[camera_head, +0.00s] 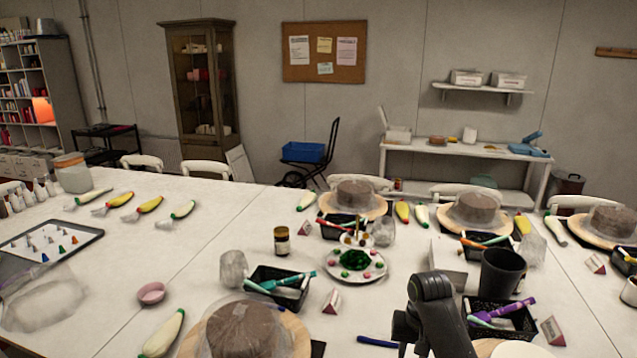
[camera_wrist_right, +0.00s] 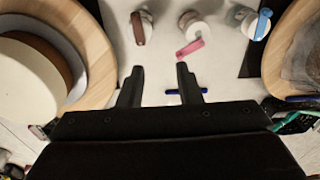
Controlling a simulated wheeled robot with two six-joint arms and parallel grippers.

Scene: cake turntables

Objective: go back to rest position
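My right gripper (camera_wrist_right: 159,88) shows in the right wrist view with its two black fingers apart and nothing between them. Beyond the fingertips are white jars with brown, pink and blue tools. My right arm rises at the lower right of the head view, and its fingers cannot be made out there. A cake turntable with a pale round top (camera_wrist_right: 30,85) on a wooden board (camera_wrist_right: 92,45) is left of the gripper in the wrist view. My left gripper is not in view.
The long white table (camera_head: 225,215) holds wrapped cakes (camera_head: 245,330) on boards, black baskets (camera_head: 280,287), a dark cup (camera_head: 503,272), piping bags and a tiered plate (camera_head: 354,264). A blue pen (camera_wrist_right: 186,91) lies near the right fingers. Bare table shows at left centre.

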